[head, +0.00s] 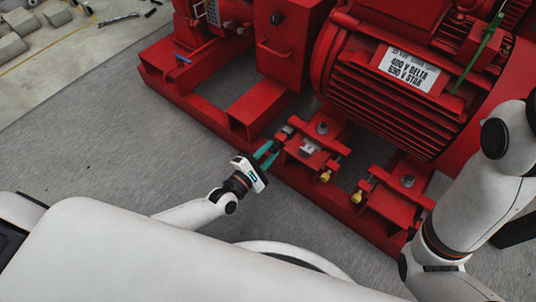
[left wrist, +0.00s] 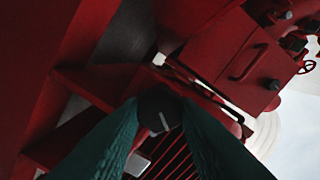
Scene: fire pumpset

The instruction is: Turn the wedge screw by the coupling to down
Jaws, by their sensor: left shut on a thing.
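The wedge screw (head: 286,131) is a small dark-grey part at the left end of a red motor-foot block, on the red base frame in the head view. In the left wrist view its round dark head (left wrist: 160,112) carries a pale line mark, slanted slightly off the picture's vertical. My left gripper (head: 268,152) has teal fingers, shut on this screw from the near left side. The fingertips sit on either side of the head and hide its edges. My right arm shows at the right of the head view, but its gripper is not visible.
The red motor (head: 400,90) with a white label stands behind the block. A second foot block (head: 395,200) with brass-coloured screws lies to the right. A red box with a handle (head: 285,45) stands behind and left. Grey floor (head: 110,140) is open at the left.

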